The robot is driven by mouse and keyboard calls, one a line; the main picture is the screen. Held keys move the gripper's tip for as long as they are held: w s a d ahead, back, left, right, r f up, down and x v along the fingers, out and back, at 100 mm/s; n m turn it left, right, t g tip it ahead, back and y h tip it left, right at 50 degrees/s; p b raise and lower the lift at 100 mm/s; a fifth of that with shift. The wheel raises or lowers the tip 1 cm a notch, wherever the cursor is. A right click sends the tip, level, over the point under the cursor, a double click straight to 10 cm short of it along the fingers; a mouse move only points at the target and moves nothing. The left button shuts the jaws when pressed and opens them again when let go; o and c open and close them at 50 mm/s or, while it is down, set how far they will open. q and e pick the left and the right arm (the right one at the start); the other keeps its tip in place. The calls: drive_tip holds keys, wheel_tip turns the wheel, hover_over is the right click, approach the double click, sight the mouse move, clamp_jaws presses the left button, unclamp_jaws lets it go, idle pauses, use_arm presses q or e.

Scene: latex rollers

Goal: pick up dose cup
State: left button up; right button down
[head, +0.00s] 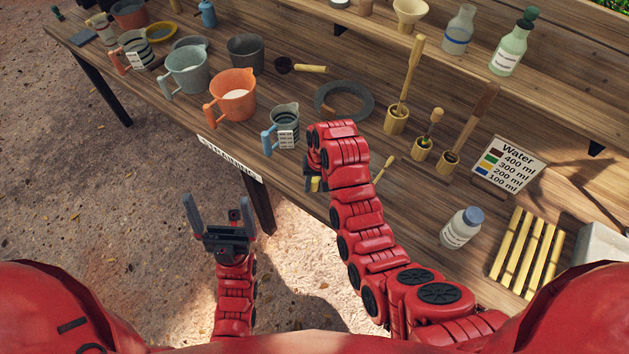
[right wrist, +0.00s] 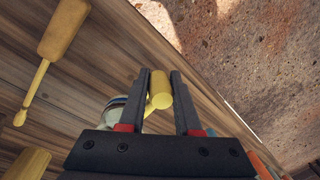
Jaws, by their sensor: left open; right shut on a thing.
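A small yellow cylinder with a thin stem (right wrist: 160,88), which looks like the dose cup, is between the fingers of my right gripper (right wrist: 161,72) in the right wrist view. That gripper is shut on it. In the head view a bit of yellow (head: 315,185) shows below my right gripper (head: 311,180), near the table's front edge; the wrist hides most of the fingers. My left gripper (head: 219,209) is open and empty, off the table's front edge over the ground.
A striped jug (head: 285,125) with a blue handle stands just left of my right wrist. An orange jug (head: 233,95), a dark ring (head: 344,100) and wooden cups with sticks (head: 397,119) are behind. A white bottle (head: 461,228) and yellow slats (head: 526,250) are at right.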

drive_tip(key=s+r+p, duration=0.1)
drive_tip(key=s+p, duration=0.6)
drive_tip(key=s, duration=0.6)
drive_tip(key=shift+a+r, duration=0.15)
drive_tip(key=shift+a, duration=0.25)
drive_tip(key=c, duration=1.3)
unclamp_jaws()
clamp_jaws()
